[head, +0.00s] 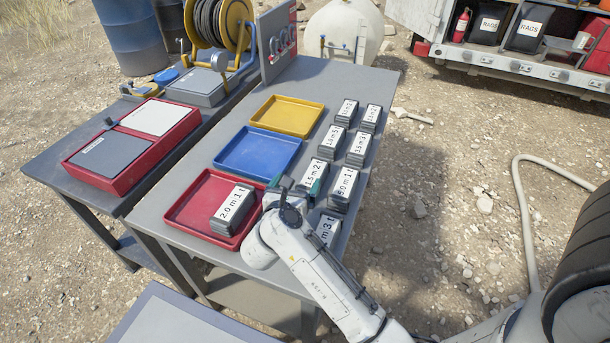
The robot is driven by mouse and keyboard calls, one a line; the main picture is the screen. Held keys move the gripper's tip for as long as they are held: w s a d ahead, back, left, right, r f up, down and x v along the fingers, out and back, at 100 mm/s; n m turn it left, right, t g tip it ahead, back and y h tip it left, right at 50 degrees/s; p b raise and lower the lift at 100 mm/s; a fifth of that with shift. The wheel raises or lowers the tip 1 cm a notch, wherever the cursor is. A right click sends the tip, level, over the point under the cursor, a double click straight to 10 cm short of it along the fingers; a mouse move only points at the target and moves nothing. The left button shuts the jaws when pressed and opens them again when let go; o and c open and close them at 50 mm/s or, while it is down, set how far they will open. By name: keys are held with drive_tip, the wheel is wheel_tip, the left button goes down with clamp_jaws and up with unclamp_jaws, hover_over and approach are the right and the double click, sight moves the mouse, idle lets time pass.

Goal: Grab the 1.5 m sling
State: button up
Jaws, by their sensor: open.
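Dark folded slings with white labels stand in two rows on the right side of the grey table (240,130). My gripper (298,184) is open at the table's middle. It is beside or partly over a sling (314,173) whose label seems to read 1.5 m; whether the fingers straddle it I cannot tell. A sling (345,184) to its right seems to read 2.0 m 1 t. Farther back are slings that seem to read 1.5 m (330,140) and 1.5 m 3 t (358,148). My arm partly hides a nearer sling (328,230).
A red tray (180,213) holds a sling (233,208) labelled 2.0 m 1 t. A blue tray (257,152) and a yellow tray (288,115) are empty. Two small slings (346,111) (372,116) stand at the back. A side bench carries a red case (130,147).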

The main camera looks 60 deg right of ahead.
sight(311, 178)
drive_tip(key=f, duration=0.1)
drive_tip(key=f+m+g+y, duration=0.1)
drive_tip(key=shift+s+a+f+m+g, duration=0.2)
drive_tip(key=shift+s+f+m+g, duration=0.1)
drive_tip(key=shift+s+f, duration=0.05)
drive_tip(key=shift+d+f+y, duration=0.25)
drive_tip(key=shift+f+y, duration=0.05)
drive_tip(key=p+x, duration=0.1)
drive_tip(key=x, duration=0.9)
drive_tip(key=shift+w, duration=0.1)
drive_tip(key=shift+c, duration=0.2)
drive_tip(key=c, duration=1.2)
drive_tip(key=shift+r, duration=0.1)
drive_tip(key=shift+c, duration=0.3)
drive_tip(key=shift+r, duration=0.1)
